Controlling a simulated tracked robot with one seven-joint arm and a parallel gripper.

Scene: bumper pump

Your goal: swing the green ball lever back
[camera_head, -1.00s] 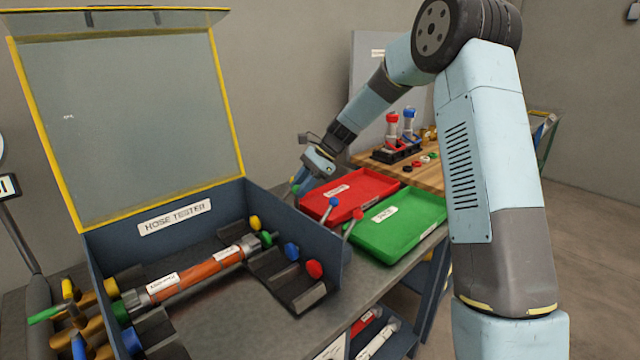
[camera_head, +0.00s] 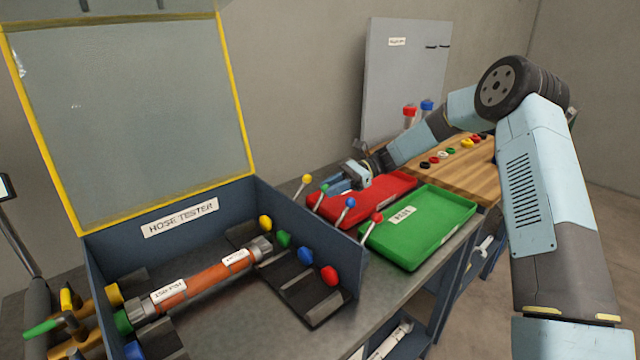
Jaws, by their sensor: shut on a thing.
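The green ball lever (camera_head: 323,189) stands on the right side of the hose tester (camera_head: 180,218), between the yellow ball lever (camera_head: 307,180) and the blue ball lever (camera_head: 349,203). The red ball lever (camera_head: 376,217) is nearest to me in that row. My gripper (camera_head: 329,188) reaches in from the right over the red tray and is shut on the green ball lever at its ball. The fingertips partly cover the ball, and the fine contact is too small to see.
The red tray (camera_head: 398,183) and the green tray (camera_head: 445,213) lie right of the levers. The tester's clear lid (camera_head: 130,120) stands open. An orange hose (camera_head: 205,280) lies inside. A wooden board (camera_head: 470,168) with coloured rings and a grey panel (camera_head: 385,85) are behind.

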